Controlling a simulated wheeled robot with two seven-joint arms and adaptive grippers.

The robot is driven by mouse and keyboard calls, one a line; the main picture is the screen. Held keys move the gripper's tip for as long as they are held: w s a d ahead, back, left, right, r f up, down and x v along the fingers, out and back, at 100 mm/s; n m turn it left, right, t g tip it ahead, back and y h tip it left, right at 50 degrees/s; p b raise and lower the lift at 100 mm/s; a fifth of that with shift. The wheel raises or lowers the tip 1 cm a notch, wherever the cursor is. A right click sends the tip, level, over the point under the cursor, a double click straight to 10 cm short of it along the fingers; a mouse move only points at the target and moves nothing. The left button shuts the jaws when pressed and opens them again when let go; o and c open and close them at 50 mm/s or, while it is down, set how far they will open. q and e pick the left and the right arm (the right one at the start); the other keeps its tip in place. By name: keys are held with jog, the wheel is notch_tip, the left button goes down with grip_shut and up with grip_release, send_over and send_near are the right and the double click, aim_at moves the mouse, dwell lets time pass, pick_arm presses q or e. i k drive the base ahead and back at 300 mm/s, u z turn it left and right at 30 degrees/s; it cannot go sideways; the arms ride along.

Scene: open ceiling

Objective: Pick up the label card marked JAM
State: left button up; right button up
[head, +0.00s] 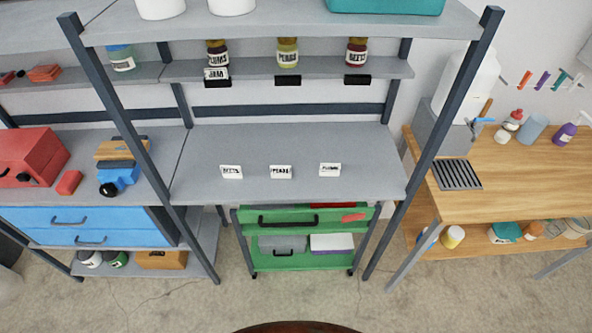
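A white label card that reads JAM (216,73) stands upright at a black holder (217,84) on the front edge of the upper shelf. It is just below the dark jar labelled PLUMS (217,52). Three white cards stand on the grey bench shelf below: a left card (231,171) that seems to read BEETS, a middle card (281,172) that seems to read PEARS, and a right card (330,169) whose print is hard to read. Neither of my grippers is in view.
Black holders without cards sit below the yellowish jar (288,53) and the BEETS jar (357,52). Dark rack posts (440,140) flank the bench shelf (290,140), whose surface is mostly clear. A green cart (303,238) stands underneath. A wooden table (520,180) is at right.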

aim_at(211, 73)
jog(key=u, duration=1.95)
jog(key=k, duration=0.95)
jog(key=z, duration=1.9)
jog(key=i, duration=0.5)
jog(key=z, duration=0.05)
